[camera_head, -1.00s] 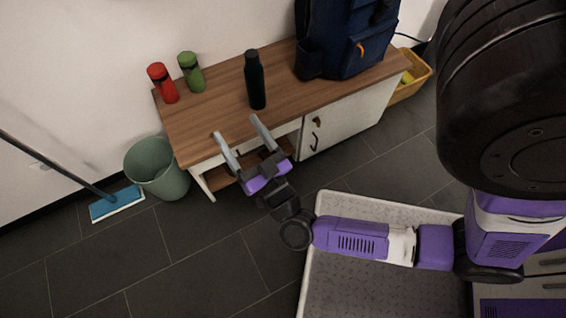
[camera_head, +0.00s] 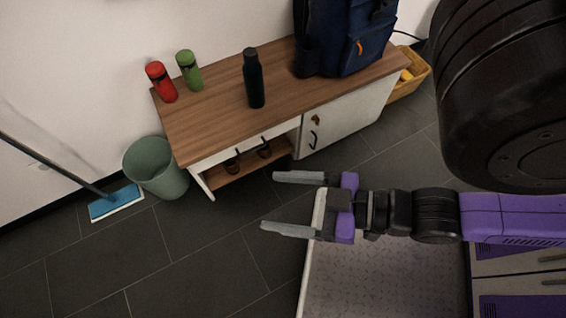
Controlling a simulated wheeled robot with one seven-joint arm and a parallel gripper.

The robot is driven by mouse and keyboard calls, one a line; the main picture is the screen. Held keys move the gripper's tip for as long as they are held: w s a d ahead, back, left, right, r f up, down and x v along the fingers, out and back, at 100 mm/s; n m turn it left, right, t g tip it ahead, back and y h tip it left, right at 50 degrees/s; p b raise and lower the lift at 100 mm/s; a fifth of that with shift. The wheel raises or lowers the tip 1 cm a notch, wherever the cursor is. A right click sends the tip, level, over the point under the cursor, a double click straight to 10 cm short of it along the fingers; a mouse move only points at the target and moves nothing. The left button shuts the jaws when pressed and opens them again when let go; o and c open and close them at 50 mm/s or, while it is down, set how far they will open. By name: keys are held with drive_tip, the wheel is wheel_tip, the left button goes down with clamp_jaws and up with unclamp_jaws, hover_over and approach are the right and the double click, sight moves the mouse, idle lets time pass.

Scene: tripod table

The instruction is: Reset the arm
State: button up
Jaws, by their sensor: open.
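My gripper (camera_head: 282,203) is open and empty. Its two grey fingers point left, one above the other in the picture, with a clear gap between them. It is in front of the wooden bench (camera_head: 215,124), over the dark floor and the left edge of my base. My purple and black arm reaches in from the right. No object touches the fingers.
On the bench stand a red bottle (camera_head: 161,82), a green bottle (camera_head: 189,71), a dark bottle (camera_head: 254,78) and a blue backpack (camera_head: 345,40). A green bin (camera_head: 157,168) and a blue mop (camera_head: 116,202) are left. A yellow basket (camera_head: 408,75) is right. Floor in front is clear.

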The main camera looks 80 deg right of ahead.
wheel_tip(320, 180, up, 18)
drive_tip(key=p, duration=1.8)
drive_tip(key=shift+r, duration=0.15)
